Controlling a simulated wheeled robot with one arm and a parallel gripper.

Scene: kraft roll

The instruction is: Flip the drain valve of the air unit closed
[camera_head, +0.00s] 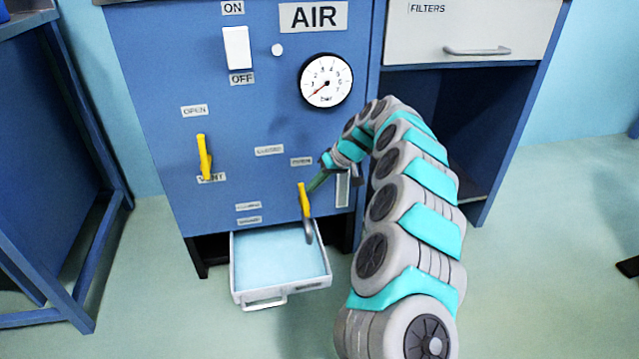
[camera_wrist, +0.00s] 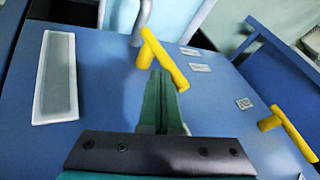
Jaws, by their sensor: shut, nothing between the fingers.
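The drain valve has a yellow lever (camera_head: 305,201) low on the front of the blue air unit (camera_head: 235,140). The lever stands nearly upright, and a grey outlet pipe (camera_head: 309,232) hangs below it. In the wrist view the lever (camera_wrist: 168,62) lies slanted just beyond my fingertips. My gripper (camera_head: 317,181) comes from the right with its green fingers shut and empty. The fingertips (camera_wrist: 160,78) overlap the lever in the wrist view; I cannot tell whether they touch it. A "CLOSED" label (camera_head: 269,150) and an "OPEN" label (camera_head: 301,161) sit above the lever.
A second yellow lever (camera_head: 204,157), by the "VENT" label, stands to the left. Above are a white switch (camera_head: 236,47) and a gauge (camera_head: 325,80). An open tray (camera_head: 238,281) sticks out below the outlet pipe. A filters drawer (camera_head: 470,30) is at upper right.

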